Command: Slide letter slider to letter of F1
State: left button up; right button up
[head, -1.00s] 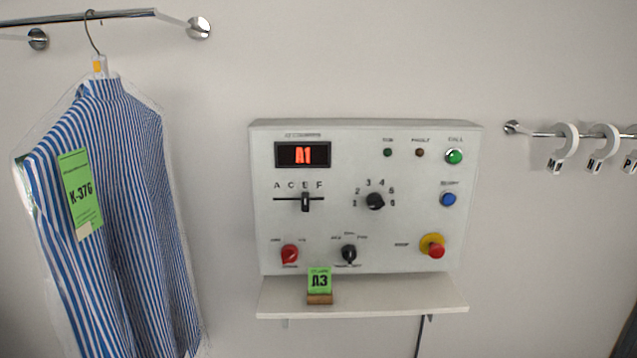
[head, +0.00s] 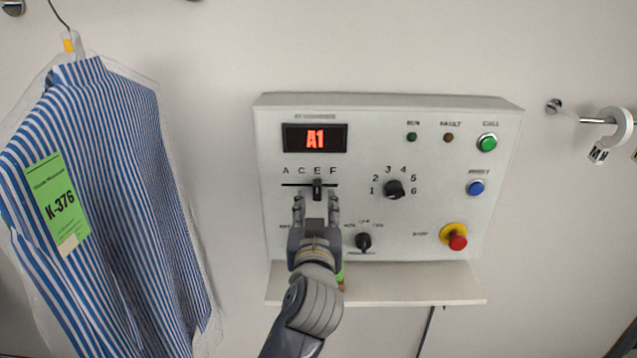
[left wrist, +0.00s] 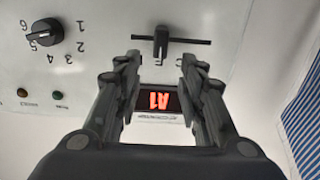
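The letter slider (head: 317,190) is a black knob on a horizontal slot under the letters A, C, E, F. It stands below the letter E. The red display (head: 315,139) reads A1. My left gripper (head: 316,203) is open, its two fingers on either side of the slider's column and just below the knob. In the left wrist view the slider (left wrist: 161,42) appears between and beyond the open fingertips (left wrist: 158,62), apart from both. Whether a finger touches the knob cannot be told from the head view. My right gripper is not in view.
The white panel (head: 480,215) also carries a number knob (head: 394,189), a black selector (head: 363,241), a green button (head: 487,143), a blue button (head: 475,188) and a red stop button (head: 457,242). A shelf (head: 430,285) juts out below. A bagged striped shirt (head: 120,190) hangs at left.

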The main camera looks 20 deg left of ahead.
aim_at(318, 189)
pick_arm(q)
jog(key=p+x, duration=0.1)
jog(key=x, duration=0.5)
jog(key=shift+p, duration=0.3)
jog(key=shift+x, duration=0.85)
jog(key=shift+f, duration=0.15)
grip_shut()
